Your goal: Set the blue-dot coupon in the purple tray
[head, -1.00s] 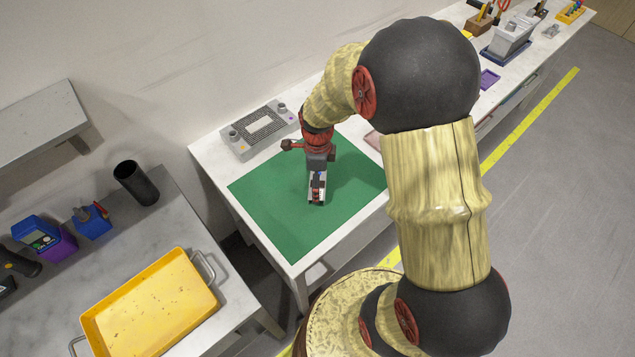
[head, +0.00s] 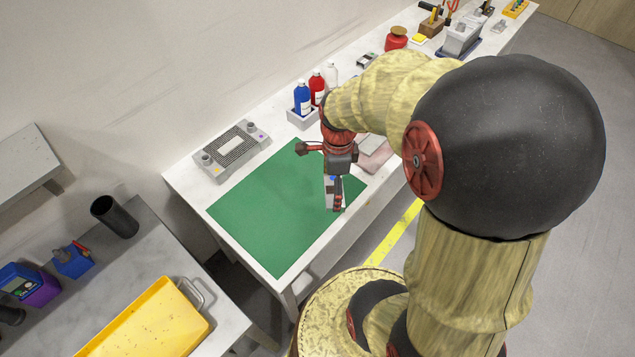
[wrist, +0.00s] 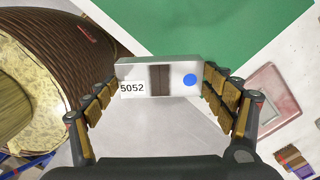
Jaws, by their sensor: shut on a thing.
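My gripper (head: 337,203) is shut on the blue-dot coupon (head: 329,192), above the right part of the green mat in the head view. In the wrist view the coupon (wrist: 136,72) is a pale metal bar with a dark band, a blue dot at its right end and a "5052" label at its left. The fingers of my gripper (wrist: 163,82) press on its two ends. I cannot make out the purple tray on the bench in the head view now; my arm covers much of that side.
The green mat (head: 265,215) lies on the white bench, with a grey jig (head: 235,150) behind it. A pinkish flat plate (head: 375,158) lies right of the mat. Blue and red bottles (head: 302,98) stand at the back. A yellow tray (head: 150,325) is on the left table.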

